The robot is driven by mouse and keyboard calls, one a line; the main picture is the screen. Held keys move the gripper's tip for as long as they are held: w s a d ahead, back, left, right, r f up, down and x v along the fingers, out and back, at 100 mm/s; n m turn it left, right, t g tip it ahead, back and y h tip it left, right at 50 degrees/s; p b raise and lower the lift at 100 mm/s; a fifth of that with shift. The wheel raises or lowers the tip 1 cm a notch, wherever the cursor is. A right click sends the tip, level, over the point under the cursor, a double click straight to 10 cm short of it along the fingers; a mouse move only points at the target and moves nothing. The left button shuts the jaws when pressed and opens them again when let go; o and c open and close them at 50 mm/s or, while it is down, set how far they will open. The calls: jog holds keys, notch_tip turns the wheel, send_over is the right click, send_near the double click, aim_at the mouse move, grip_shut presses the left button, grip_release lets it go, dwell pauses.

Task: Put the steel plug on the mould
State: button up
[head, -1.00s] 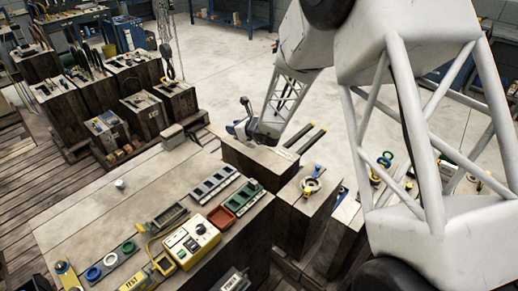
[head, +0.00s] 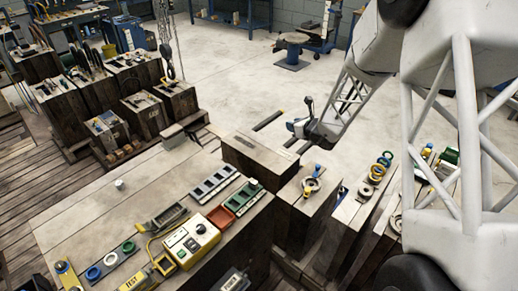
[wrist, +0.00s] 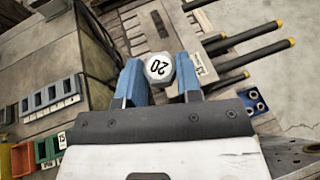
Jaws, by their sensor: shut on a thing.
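My gripper (head: 297,127) hangs in the air beyond the far right side of the large table in the head view. In the wrist view my gripper (wrist: 160,74) has its two blue fingers shut on the steel plug (wrist: 159,67), a pale grey hexagonal piece marked 20. The plug is too small to make out in the head view. A large flat-topped block (head: 259,155), possibly the mould, stands just left of and below my gripper; I cannot tell for certain.
Dark yellow-tipped bars (wrist: 250,62) lie to the right in the wrist view. The table (head: 85,215) holds a grey tray (head: 212,186), a red tray (head: 221,217) and a yellow-grey box (head: 192,243). Wooden blocks with rings (head: 312,183) stand at right. Open floor lies behind.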

notch_tip(320, 180, down, 23)
jog(key=shift+r, duration=0.15)
jog(key=shift+w+a, duration=0.1)
dwell(0.4)
send_over(284, 155)
jog(key=shift+a+f, duration=0.15)
jog(key=shift+f, duration=0.55)
dwell(0.3)
jog(key=shift+f, duration=1.75)
jog(key=shift+f, duration=0.15)
jog(key=o, duration=1)
jog(key=shift+c, duration=0.2)
